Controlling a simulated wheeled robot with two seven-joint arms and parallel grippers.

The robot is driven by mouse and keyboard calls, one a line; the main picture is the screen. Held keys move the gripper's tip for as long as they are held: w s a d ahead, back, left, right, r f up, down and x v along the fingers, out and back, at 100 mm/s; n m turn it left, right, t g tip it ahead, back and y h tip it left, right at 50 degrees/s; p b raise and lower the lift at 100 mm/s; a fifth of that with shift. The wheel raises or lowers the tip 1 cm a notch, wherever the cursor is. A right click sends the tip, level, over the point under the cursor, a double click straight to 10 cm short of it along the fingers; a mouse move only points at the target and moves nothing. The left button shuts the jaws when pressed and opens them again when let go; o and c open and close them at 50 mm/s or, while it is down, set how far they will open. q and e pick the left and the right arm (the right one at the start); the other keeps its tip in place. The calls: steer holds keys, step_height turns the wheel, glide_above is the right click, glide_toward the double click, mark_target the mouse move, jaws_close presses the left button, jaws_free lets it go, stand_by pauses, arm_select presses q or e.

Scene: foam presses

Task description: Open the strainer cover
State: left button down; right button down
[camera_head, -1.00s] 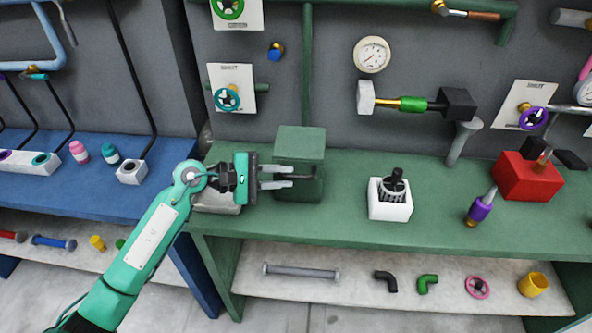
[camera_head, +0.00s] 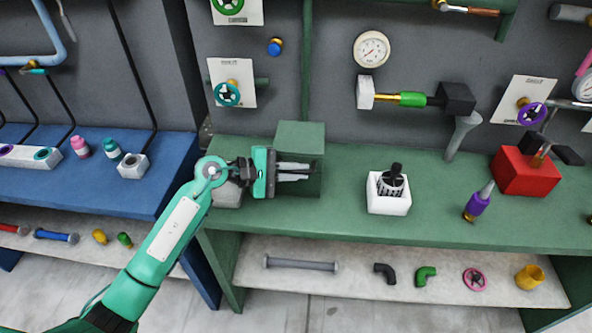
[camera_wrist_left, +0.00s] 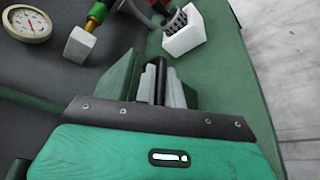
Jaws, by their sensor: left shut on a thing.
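A green box (camera_head: 300,136) with a flat top stands at the back left of the green bench; I take it to be the strainer with its cover. My left gripper (camera_head: 306,171) is in front of it, its fingers shut on a dark handle. In the left wrist view the black handle bar (camera_wrist_left: 160,68) lies between the two pale fingers of the left gripper (camera_wrist_left: 160,88), and the green box (camera_wrist_left: 122,72) shows behind them. The gripper hides much of the box's front, and I see no clear gap at its cover. My right gripper is not in view.
A white holder (camera_head: 389,203) with a black slotted part stands to the right on the green bench (camera_head: 340,222). A purple-bodied tool (camera_head: 477,205) and a red box (camera_head: 522,173) are further right. A gauge (camera_head: 372,49) and pipes are on the wall behind.

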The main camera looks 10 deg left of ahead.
arm_select(q)
steer(key=shift+r, duration=0.1)
